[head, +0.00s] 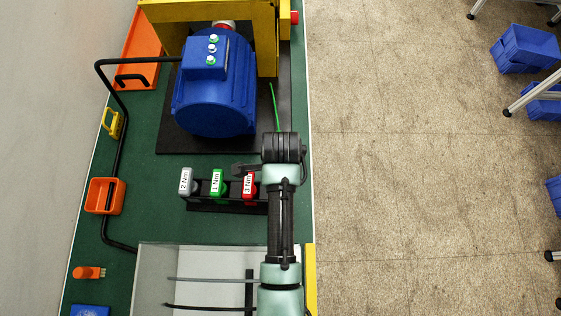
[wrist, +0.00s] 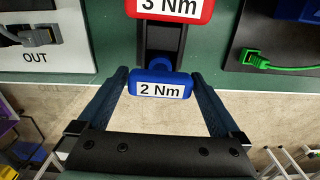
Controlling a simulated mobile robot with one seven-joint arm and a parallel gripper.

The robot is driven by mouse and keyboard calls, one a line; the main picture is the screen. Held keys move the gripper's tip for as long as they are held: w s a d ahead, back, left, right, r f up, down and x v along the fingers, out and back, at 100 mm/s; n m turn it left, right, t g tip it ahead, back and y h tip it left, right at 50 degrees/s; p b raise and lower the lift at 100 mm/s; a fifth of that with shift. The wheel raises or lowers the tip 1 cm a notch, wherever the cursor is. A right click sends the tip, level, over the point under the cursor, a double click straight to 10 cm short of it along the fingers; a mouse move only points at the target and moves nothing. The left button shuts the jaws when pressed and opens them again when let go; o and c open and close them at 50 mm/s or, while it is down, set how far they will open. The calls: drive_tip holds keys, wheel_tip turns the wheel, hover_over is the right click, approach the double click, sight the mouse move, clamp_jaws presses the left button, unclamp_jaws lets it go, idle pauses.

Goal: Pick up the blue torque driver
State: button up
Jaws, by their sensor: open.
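The blue torque driver (wrist: 178,76), labelled "2 Nm", shows in the wrist view at the near end of a dark rack (wrist: 160,41). My gripper (wrist: 158,73) is open, with one finger on each side of the blue driver. In the head view the blue driver is hidden by my arm.
The red driver (head: 249,186), green driver (head: 216,184) and grey driver (head: 186,182) stand in the rack (head: 228,206). A blue motor (head: 213,102) is behind it. A green cable plug (wrist: 254,59) lies right in the wrist view. A grey bin (head: 152,262) stands in front.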

drive_tip(key=shift+a+f, duration=0.1)
drive_tip(key=shift+f, duration=1.2)
drive_tip(key=shift+c, duration=0.3)
drive_tip(key=c, duration=1)
drive_tip(key=shift+r+b, duration=0.6)
drive_tip(key=shift+r, duration=4.45)
drive_tip(key=o, duration=0.7)
drive_tip(key=shift+c, duration=0.2)
drive_tip(key=c, duration=0.7)
